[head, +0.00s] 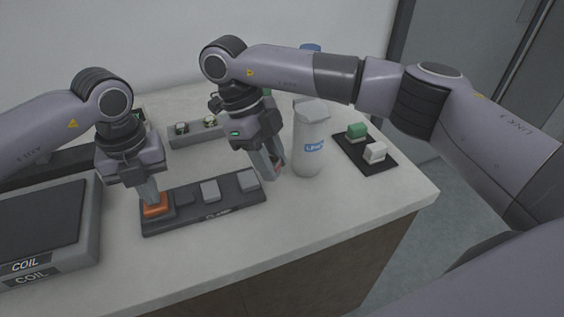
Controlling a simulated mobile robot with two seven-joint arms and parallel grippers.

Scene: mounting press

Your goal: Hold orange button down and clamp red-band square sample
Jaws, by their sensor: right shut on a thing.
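The orange button (156,209) sits at the left end of a dark clamp base (190,224) on the worktop. My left gripper (153,201) points down with its fingertips on the button, and its fingers look closed together. My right gripper (274,172) is shut on a small piece, taken as the red-band square sample (279,168). Only a reddish bit of it shows between the fingers. It is just beyond the right end of the clamp base. Two grey blocks (210,191) (249,180) stand on the base, with a dark recess between the button and them.
A white bottle (311,140) with a blue label stands close right of my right gripper. A dark mat (363,156) with a green and a white sample lies further right. A grey rack (183,139) is behind, and a COIL box (75,250) stands at left. The front worktop is clear.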

